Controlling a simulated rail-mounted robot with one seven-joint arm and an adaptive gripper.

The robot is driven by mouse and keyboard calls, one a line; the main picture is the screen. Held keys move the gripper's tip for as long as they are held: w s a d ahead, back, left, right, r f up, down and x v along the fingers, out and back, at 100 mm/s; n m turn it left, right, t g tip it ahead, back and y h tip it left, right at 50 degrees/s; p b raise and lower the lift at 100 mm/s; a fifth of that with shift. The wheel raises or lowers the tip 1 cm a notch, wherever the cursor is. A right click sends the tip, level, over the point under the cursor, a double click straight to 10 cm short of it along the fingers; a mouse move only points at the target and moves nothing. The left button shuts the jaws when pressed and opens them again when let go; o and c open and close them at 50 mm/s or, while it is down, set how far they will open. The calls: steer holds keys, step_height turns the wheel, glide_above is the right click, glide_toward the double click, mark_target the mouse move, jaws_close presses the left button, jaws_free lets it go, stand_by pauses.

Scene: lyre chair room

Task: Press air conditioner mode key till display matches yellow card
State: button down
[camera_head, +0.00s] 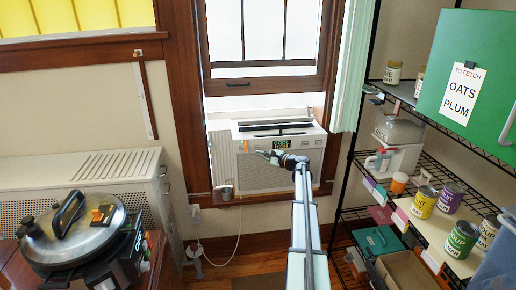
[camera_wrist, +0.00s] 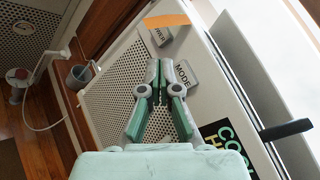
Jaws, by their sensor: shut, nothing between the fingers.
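The white air conditioner (camera_head: 312,150) sits in the window in the head view. Its dark display (camera_head: 282,144) shows green letters; in the wrist view the display (camera_wrist: 226,140) is cut off and reads "COO" with an "H" line. The grey MODE key (camera_wrist: 184,76) stands beside my fingertips, partly behind the right one; I cannot tell if they touch. Another grey key (camera_wrist: 158,38) lies further up. An orange-yellow card (camera_wrist: 166,20) stands near that key, also seen in the head view (camera_head: 241,146); its writing is unreadable. My gripper (camera_wrist: 161,66) is shut and empty.
A dark handle-like bar (camera_wrist: 287,130) juts out beside the display. A grey cup (camera_wrist: 79,75) and cord are left of the unit. A shelf rack (camera_head: 420,160) with cans stands right; a pressure cooker (camera_head: 75,240) is at left.

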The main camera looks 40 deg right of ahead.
mark_target(254, 148)
steer(key=shift+w+d, duration=0.35)
steer(key=shift+w, duration=0.25)
steer(key=shift+w+d, duration=0.3)
steer(key=shift+w, duration=0.25)
steer(key=shift+w+d+b, duration=0.1)
steer(key=shift+w+b, duration=0.05)
steer(key=shift+b, duration=0.15)
stand_by(0.4)
steer(key=shift+w+d, duration=0.1)
steer(key=shift+w, duration=0.1)
steer(key=shift+w+d+b, duration=0.2)
steer(key=shift+w+b, duration=0.1)
steer(key=shift+w, duration=0.1)
stand_by(0.9)
steer(key=shift+s, duration=0.1)
steer(key=shift+s+a, duration=0.4)
steer(key=shift+s, duration=0.3)
steer(key=s+a, duration=0.1)
steer(key=s, duration=0.1)
steer(key=s+a+b, duration=0.1)
steer(key=s, duration=0.1)
steer(key=shift+s+a, duration=0.2)
stand_by(0.5)
